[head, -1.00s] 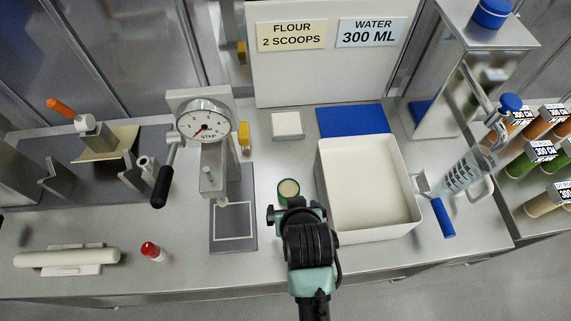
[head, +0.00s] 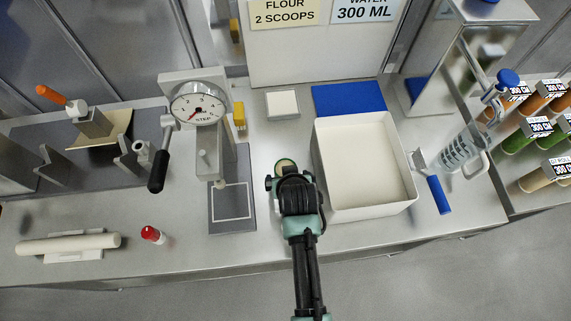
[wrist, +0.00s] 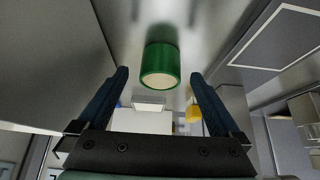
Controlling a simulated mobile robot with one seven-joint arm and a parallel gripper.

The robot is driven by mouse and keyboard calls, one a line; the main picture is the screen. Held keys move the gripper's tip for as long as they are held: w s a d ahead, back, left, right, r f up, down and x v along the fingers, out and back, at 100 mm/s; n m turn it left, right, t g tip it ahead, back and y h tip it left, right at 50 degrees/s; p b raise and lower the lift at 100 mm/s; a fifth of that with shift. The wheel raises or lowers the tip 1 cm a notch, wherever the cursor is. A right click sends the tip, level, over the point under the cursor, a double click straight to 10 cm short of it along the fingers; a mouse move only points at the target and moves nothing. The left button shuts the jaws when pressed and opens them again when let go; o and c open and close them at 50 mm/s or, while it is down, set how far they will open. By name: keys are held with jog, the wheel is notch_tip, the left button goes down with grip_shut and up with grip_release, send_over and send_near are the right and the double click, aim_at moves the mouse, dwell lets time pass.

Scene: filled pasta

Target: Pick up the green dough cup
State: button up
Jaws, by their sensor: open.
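The green dough cup (head: 285,163) stands upright on the steel counter, between the grey press base and the white bin. In the head view only its rim and pale filling show; my gripper (head: 290,182) hides the rest from the front. In the wrist view the cup (wrist: 160,68) is a green cylinder with a pale round end, seen in the gap between my two dark blue fingers (wrist: 159,76). The fingers are spread wide, with space on both sides of the cup. They do not appear to touch it, and nothing is held.
The white bin (head: 318,190) is close on the right, and the press (head: 200,135) with its dial and lever stands left. A blue mat (head: 348,97) and small pale tray (head: 283,104) lie behind. A red-capped shaker (head: 152,234) and rolling pin (head: 68,243) are far left.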

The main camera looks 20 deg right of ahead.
aim_at(284, 162)
jog(key=shift+x, duration=2.25)
jog(key=shift+r, duration=0.1)
jog(key=c, duration=1.4)
jog(key=shift+c, duration=0.2)
